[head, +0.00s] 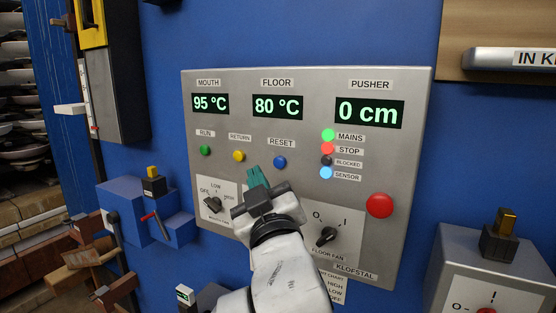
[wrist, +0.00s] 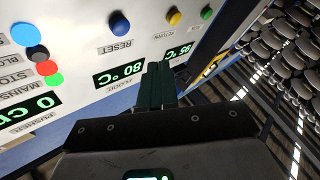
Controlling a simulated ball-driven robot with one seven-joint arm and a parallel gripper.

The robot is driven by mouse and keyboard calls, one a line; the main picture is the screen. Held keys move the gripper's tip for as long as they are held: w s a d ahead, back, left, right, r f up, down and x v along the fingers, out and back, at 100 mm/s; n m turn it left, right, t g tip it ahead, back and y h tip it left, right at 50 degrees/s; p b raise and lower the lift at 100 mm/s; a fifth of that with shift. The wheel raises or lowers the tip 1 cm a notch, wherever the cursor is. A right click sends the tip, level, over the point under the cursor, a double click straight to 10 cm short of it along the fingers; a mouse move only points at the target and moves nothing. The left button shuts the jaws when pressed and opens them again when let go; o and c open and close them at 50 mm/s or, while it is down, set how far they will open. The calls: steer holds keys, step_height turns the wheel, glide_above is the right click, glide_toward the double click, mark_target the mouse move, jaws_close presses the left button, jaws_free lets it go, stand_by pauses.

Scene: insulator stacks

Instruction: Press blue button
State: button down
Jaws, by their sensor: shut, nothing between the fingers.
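The blue button (head: 280,162) sits under the RESET label on the grey control panel (head: 300,80). In the wrist view the blue button (wrist: 119,23) is at the top, upside down, beyond my fingertips and to their left. My gripper (head: 257,177) is in front of the panel, below and left of the blue button in the head view. Its green fingers are shut and empty. In the wrist view my gripper (wrist: 158,70) points at the panel near the FLOOR display. The button is fully visible, and the fingers appear apart from it.
A yellow button (head: 239,156) and a green button (head: 205,150) are left of the blue one. A large red button (head: 379,205), indicator lights (head: 327,153) and two rotary knobs are also on the panel. A blue box (head: 135,207) with a lever projects at left.

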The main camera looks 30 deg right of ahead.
steer(key=shift+w+d+p, duration=0.25)
steer(key=shift+w+d, duration=0.45)
steer(key=shift+d, duration=0.25)
steer(key=shift+w+d+p, duration=0.25)
steer(key=shift+w+d, duration=0.4)
steer(key=shift+d, duration=0.3)
stand_by(0.7)
steer(key=shift+w+d, duration=0.2)
steer(key=shift+d, duration=0.15)
steer(key=shift+w+d, duration=0.3)
steer(key=shift+d, duration=0.1)
stand_by(0.8)
steer(key=shift+a, duration=0.1)
stand_by(0.3)
steer(key=shift+s+a, duration=0.55)
steer(key=shift+a, duration=0.1)
steer(key=shift+s+a+b, duration=0.4)
steer(key=shift+s+a, duration=0.35)
steer(key=shift+a, duration=0.25)
steer(key=shift+s+a+b, duration=0.35)
steer(key=shift+s+a, duration=0.35)
steer(key=shift+a, duration=0.3)
